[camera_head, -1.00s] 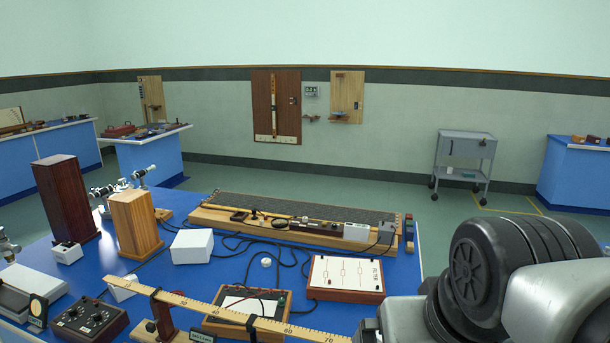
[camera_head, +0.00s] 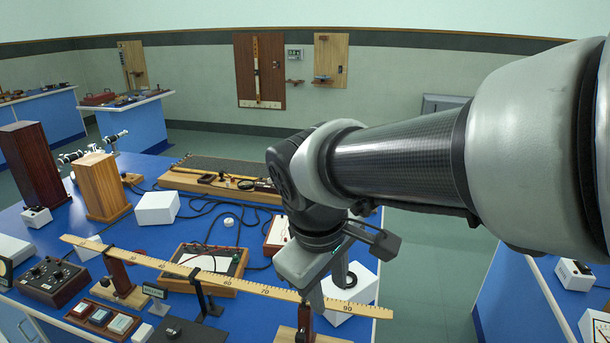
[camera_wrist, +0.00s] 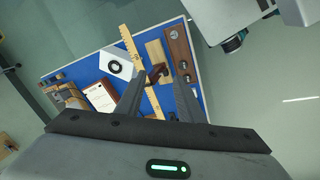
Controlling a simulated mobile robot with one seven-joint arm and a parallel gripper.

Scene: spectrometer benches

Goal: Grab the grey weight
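My gripper (camera_head: 328,284) hangs over the right part of the blue bench, close to the wooden metre rule (camera_head: 180,268). In the wrist view my gripper (camera_wrist: 158,78) is open, its two dark fingers apart, with the rule and a dark reddish support seen between and beyond them. Small round grey pieces (camera_wrist: 183,64) sit on a brown wooden board (camera_wrist: 177,38) near the right finger. One may be the grey weight, but they are too small to tell. No grey weight can be made out for certain in the head view.
A white box with a black ring (camera_head: 357,286) stands beside my gripper; it also shows in the wrist view (camera_wrist: 115,65). An open instrument case (camera_head: 210,259) and tall wooden blocks (camera_head: 100,188) stand farther left. Another bench (camera_head: 528,305) is at right, across an aisle.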

